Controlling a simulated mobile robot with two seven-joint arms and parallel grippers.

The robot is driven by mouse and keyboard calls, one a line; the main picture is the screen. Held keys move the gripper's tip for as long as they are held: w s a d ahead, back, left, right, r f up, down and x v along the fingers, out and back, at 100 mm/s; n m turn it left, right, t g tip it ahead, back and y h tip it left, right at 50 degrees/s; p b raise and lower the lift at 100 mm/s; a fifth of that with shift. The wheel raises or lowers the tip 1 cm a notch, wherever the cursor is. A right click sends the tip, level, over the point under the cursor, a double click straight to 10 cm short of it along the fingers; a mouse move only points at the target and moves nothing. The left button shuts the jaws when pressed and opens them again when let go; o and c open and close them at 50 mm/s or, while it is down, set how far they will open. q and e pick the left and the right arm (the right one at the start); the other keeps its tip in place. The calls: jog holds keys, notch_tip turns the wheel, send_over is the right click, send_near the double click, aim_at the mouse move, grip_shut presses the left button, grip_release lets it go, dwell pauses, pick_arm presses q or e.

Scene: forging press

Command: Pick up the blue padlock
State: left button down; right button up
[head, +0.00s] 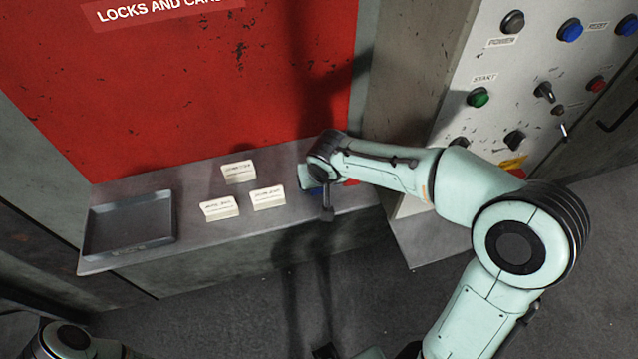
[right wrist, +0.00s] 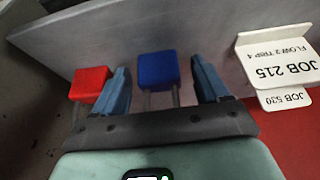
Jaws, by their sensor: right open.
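The blue padlock (right wrist: 158,69) shows in the right wrist view, its body on the grey shelf and its shackle toward my gripper. My right gripper (right wrist: 160,80) is open, with one blue finger on each side of the padlock and visible gaps on both sides. In the head view my right gripper (head: 318,178) is over the right part of the shelf and hides most of the blue padlock (head: 315,190). My left gripper is out of view; only part of my left arm shows at the lower left.
A red padlock (right wrist: 89,82) sits close beside the left finger in the right wrist view. Several white cards (head: 268,198) stand on the shelf (head: 185,180) left of the gripper. A grey tray (head: 130,240) lies at its left end. A control panel (head: 500,75) rises at right.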

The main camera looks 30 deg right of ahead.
jog(key=c, duration=1.1)
jog(key=shift+r, duration=0.1)
